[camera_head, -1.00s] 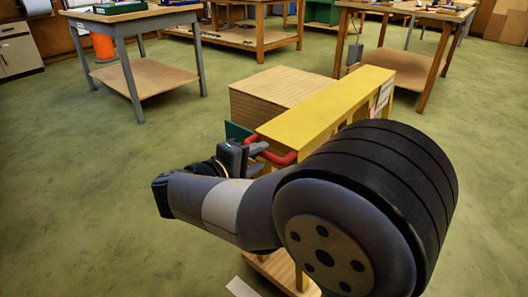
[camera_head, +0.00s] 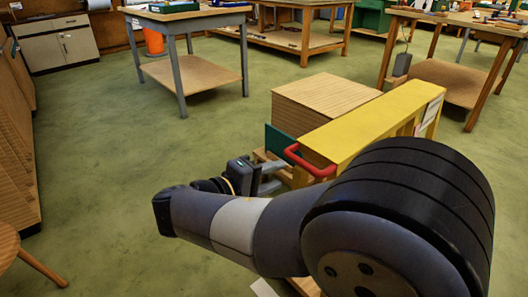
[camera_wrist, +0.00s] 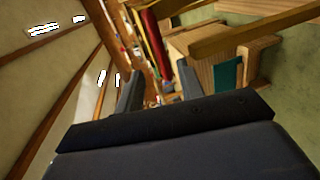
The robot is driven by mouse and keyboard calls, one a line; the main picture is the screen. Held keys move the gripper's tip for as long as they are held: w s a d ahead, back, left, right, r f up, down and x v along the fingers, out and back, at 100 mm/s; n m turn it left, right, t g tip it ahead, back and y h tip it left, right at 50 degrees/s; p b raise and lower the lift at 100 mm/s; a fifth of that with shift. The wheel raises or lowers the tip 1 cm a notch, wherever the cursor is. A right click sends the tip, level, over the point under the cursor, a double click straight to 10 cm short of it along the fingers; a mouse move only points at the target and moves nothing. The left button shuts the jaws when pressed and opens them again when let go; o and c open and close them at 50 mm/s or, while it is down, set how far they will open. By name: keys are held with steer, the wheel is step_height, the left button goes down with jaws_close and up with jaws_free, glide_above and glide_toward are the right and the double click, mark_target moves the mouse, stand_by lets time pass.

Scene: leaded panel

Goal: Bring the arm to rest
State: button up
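My arm is bent across the lower front of the head view, its large dark joint at the lower right. My gripper (camera_head: 277,176) is beside the near left end of the yellow-topped wooden piece (camera_head: 375,118), close to a red handle (camera_head: 307,162). In the wrist view my gripper (camera_wrist: 160,82) shows two dark fingers standing apart with nothing between them. A red bar (camera_wrist: 153,45) shows beyond the fingers there. My arm hides the lower part of the yellow-topped piece in the head view.
A wooden box (camera_head: 325,95) and a green panel (camera_head: 280,143) stand close behind my gripper. Workbenches (camera_head: 187,20) line the back, with another (camera_head: 470,20) at the right. A wooden stool (camera_head: 10,243) is at the lower left. The green floor (camera_head: 120,150) at left is clear.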

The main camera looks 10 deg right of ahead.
mark_target(302, 166)
steer(key=b+x, duration=0.3)
steer(key=x, duration=0.7)
steer(key=shift+w+d+f, duration=0.1)
steer(key=shift+d+f, duration=0.05)
steer(key=shift+d, duration=0.1)
steer(key=shift+w+d, duration=0.35)
steer(key=shift+d, duration=0.15)
